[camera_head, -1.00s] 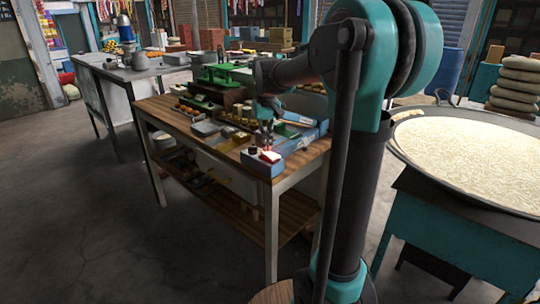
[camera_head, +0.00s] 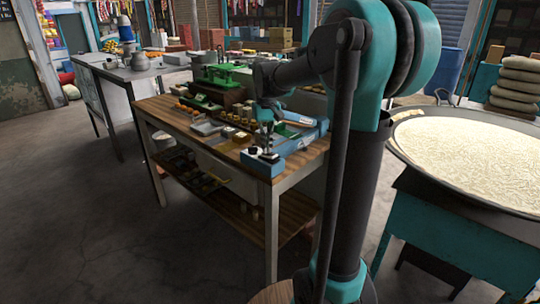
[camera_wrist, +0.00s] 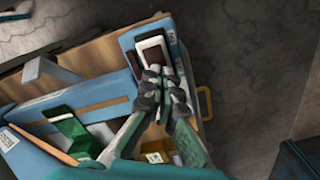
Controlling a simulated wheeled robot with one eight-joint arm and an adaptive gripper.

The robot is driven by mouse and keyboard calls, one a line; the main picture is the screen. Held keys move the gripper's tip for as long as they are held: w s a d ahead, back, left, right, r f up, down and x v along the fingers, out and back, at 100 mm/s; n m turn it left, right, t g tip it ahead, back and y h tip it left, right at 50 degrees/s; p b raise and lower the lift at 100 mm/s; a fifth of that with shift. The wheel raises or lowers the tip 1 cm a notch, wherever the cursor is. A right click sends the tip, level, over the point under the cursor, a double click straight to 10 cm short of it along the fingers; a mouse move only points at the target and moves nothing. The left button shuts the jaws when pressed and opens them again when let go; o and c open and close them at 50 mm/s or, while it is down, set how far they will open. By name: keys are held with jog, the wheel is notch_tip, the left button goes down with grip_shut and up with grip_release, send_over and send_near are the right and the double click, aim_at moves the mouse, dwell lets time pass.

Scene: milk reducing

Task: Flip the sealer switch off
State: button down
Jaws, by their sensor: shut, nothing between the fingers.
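The sealer (camera_head: 263,166) is a blue unit at the near right corner of the wooden workbench. Its rocker switch (camera_wrist: 152,50) sits in a white frame on the end of the blue body, dark red-brown with no glow. My gripper (camera_wrist: 160,73) is shut with nothing in it, its fingertips at the lower edge of the switch; I cannot tell whether they touch it. In the head view my gripper (camera_head: 267,143) points down just over the switch end and partly hides it.
The workbench (camera_head: 240,158) carries a green scale (camera_head: 224,76) and several small goods behind the sealer. A wide pan of white grain (camera_head: 470,155) stands at the right. The floor at the left is open.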

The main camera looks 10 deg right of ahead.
jog(key=shift+r, duration=3.3)
jog(key=shift+s, duration=0.1)
